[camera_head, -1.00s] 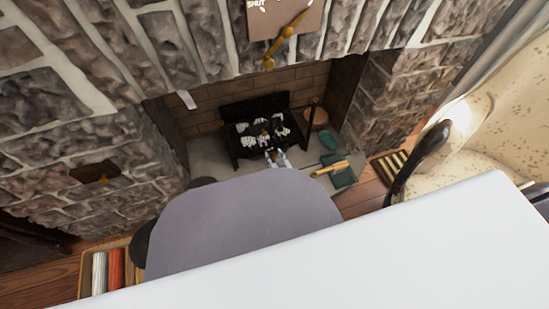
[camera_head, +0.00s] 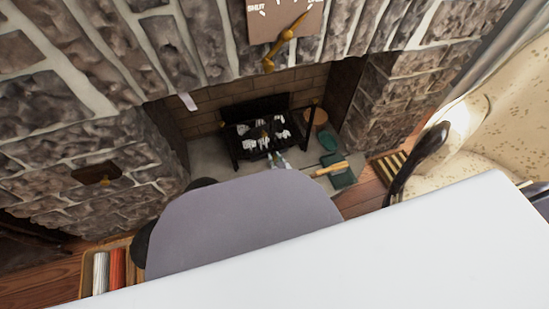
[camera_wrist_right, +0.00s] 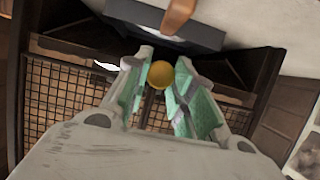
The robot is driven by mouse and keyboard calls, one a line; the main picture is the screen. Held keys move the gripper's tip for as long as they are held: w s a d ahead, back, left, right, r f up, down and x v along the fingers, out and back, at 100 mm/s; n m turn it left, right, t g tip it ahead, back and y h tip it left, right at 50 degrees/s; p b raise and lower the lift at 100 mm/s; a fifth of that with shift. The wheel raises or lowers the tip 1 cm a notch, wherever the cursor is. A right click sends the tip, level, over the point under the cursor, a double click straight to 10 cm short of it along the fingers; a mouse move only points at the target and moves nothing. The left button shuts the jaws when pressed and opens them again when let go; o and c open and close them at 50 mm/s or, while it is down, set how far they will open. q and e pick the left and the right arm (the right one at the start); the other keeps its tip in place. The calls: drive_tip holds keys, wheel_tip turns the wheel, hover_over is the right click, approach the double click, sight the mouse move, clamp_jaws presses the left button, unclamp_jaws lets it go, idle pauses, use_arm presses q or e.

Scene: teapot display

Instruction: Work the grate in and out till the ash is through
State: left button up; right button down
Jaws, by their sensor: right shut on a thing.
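The black grate (camera_head: 234,149) stands in the fireplace in the head view, with pale grey-white pieces (camera_head: 246,143) on it. My right gripper (camera_head: 275,155) is at the grate's front. In the right wrist view, the gripper's teal-padded fingers (camera_wrist_right: 160,85) are shut on a round brass knob (camera_wrist_right: 160,74). A dark bar and a dark mesh panel (camera_wrist_right: 65,95) show beyond the fingers. How the knob joins the grate is hidden. Loose ash cannot be made out. My left gripper is not in view.
Stone walls (camera_head: 90,135) flank the fireplace opening. A brass lever (camera_head: 284,47) sits on a dial plate above it. A brush-like tool with a yellow handle (camera_head: 331,169) lies on a green piece at right. A patterned armchair (camera_head: 490,115) stands further right.

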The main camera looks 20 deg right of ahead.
drive_tip(key=shift+s+p, duration=0.7)
drive_tip(key=shift+s, duration=0.75)
drive_tip(key=shift+s+f, duration=0.1)
drive_tip(key=c, duration=1.6)
unclamp_jaws()
drive_tip(key=o, duration=0.4)
drive_tip(key=shift+s, duration=0.1)
